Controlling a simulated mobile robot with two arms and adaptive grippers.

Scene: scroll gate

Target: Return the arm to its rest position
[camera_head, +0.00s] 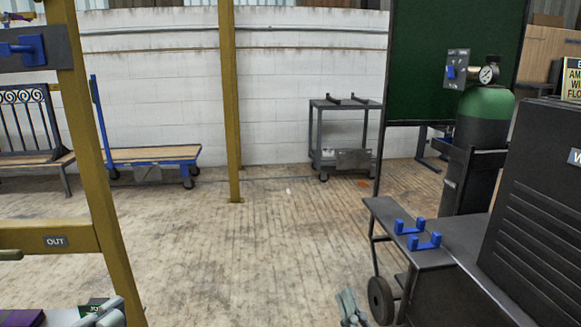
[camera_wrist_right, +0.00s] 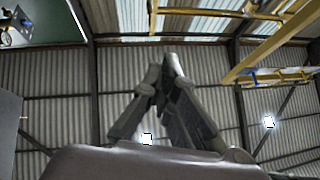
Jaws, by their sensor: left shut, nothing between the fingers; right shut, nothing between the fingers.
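My right gripper (camera_head: 350,308) shows at the bottom edge of the head view, right of the middle, over the wooden floor. In the right wrist view its two grey fingers (camera_wrist_right: 170,65) meet at the tips, shut and empty, against the ribbed wall and roof. My left gripper (camera_head: 108,312) is at the bottom left corner of the head view, shut and empty. Most of both arms is out of view. Neither gripper is seen holding anything.
A yellow post frame with an OUT sign (camera_head: 56,241) stands at left, near my left gripper. At right are a dark bench with blue cradles (camera_head: 424,241), a green-topped cylinder (camera_head: 484,108) and a black cabinet (camera_head: 535,200). A grey cart (camera_head: 340,135) stands behind. The middle floor is clear.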

